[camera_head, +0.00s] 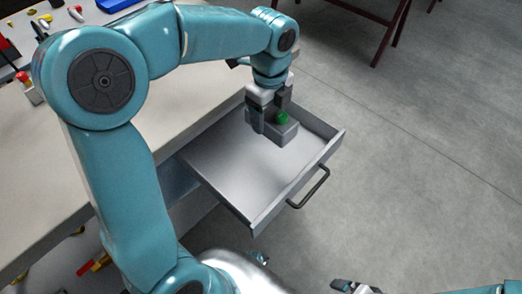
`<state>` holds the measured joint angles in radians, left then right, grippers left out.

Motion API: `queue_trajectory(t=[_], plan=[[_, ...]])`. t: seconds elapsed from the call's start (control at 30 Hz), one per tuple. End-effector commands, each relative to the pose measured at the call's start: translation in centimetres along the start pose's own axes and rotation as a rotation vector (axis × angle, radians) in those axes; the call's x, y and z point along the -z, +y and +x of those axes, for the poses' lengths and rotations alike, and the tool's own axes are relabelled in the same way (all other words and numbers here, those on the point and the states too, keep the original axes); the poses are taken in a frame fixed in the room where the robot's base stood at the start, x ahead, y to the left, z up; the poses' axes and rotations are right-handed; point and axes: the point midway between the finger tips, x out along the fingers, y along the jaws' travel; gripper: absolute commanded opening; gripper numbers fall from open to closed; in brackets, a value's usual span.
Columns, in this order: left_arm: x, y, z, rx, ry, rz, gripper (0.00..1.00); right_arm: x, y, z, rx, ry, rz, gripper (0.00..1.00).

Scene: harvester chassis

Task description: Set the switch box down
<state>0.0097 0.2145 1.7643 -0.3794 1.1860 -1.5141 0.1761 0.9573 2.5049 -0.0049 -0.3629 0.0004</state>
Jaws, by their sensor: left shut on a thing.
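The switch box (283,132) is a small grey box with a round green button on top. My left gripper (268,113) reaches down from above and is shut on it. The box is over the far part of an open grey drawer (225,160). I cannot tell whether its underside touches the drawer floor. The gripper's fingers hide part of the box. My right gripper (355,287) shows only in part at the bottom edge, away from the drawer, and its jaws are not clear.
The drawer is pulled out from a light workbench (185,108), with a dark handle (309,188) on its front. Its visible floor is otherwise empty. Tools and small coloured parts lie at the bench's upper left. Open concrete floor (430,150) is to the right.

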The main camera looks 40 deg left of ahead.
Motion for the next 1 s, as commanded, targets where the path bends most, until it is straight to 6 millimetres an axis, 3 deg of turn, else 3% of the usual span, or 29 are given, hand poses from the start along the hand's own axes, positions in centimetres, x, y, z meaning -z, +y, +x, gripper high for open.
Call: queue_trajectory(t=[0.03,0.1,0.3,0.47,0.73,1.0], plan=[[0.0,0.1,2.1,-0.005,0.001,-0.001,0.2,0.0,0.3,0.7,0.0,0.0,0.0,0.96],[-0.1,0.0,4.1,-0.006,0.001,-0.002,0.2,0.0,0.4,1.2,0.0,0.0,0.0,0.96],[-0.2,-0.2,8.4,-0.002,0.001,-0.003,0.2,0.0,0.7,2.0,0.0,0.0,0.0,0.96],[-0.2,-0.3,9.7,0.0,0.0,-0.003,0.2,0.1,0.8,2.2,0.0,0.0,0.0,0.96],[-0.2,-0.3,14.4,-0.002,0.0,-0.003,0.2,0.1,1.2,3.4,0.0,0.0,0.0,0.96],[-0.2,-0.3,15.2,0.001,0.0,-0.004,0.2,0.1,1.2,3.4,0.0,0.0,0.0,0.96]])
